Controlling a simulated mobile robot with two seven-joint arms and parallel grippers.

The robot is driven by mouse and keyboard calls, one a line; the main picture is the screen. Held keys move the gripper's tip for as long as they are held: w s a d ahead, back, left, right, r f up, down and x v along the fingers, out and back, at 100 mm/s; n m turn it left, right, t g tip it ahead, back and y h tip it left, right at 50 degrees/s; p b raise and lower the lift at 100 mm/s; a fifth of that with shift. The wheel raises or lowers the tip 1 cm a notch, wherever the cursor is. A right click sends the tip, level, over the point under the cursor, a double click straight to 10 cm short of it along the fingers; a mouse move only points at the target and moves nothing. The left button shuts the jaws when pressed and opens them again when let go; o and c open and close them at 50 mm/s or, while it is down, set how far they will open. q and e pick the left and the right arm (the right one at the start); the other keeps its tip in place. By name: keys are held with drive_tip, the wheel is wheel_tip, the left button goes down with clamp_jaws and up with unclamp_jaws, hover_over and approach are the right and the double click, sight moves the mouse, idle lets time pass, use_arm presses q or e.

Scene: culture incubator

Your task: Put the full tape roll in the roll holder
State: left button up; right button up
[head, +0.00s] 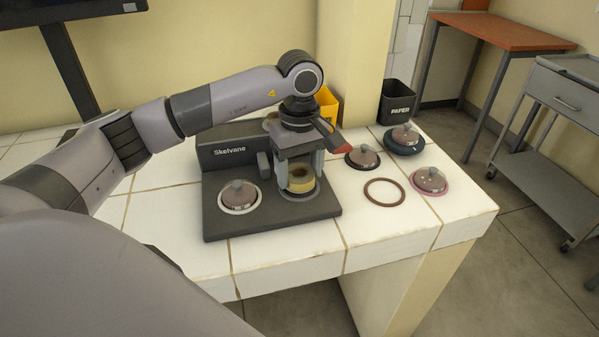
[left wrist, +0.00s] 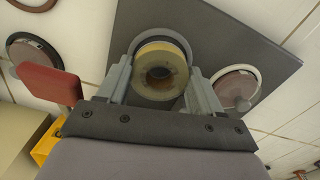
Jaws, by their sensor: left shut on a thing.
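A yellowish tape roll (head: 301,180) with a brown-lined hole is between the fingers of my left gripper (head: 300,175), which is shut on it. In the left wrist view the roll (left wrist: 160,74) sits between the fingertips of the gripper (left wrist: 162,88). The roll is over the right-hand round seat (head: 299,196) of a dark grey unit marked Skelvane (head: 222,223). A pale ring edge shows around the roll; I cannot tell whether the roll touches the seat. My right gripper is not in view.
A domed clear-lidded dish (head: 239,197) occupies the unit's left side. Other domed dishes (head: 362,157), (head: 404,138), (head: 429,180) and a brown ring (head: 384,192) lie to the right on the white tiled bench. A yellow bin (head: 328,104) and a PAPER bin (head: 397,102) stand behind.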

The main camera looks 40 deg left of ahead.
use_arm(q)
drive_tip(key=shift+f, duration=0.55)
drive_tip(key=shift+f, duration=0.15)
drive_tip(key=o, duration=1.1)
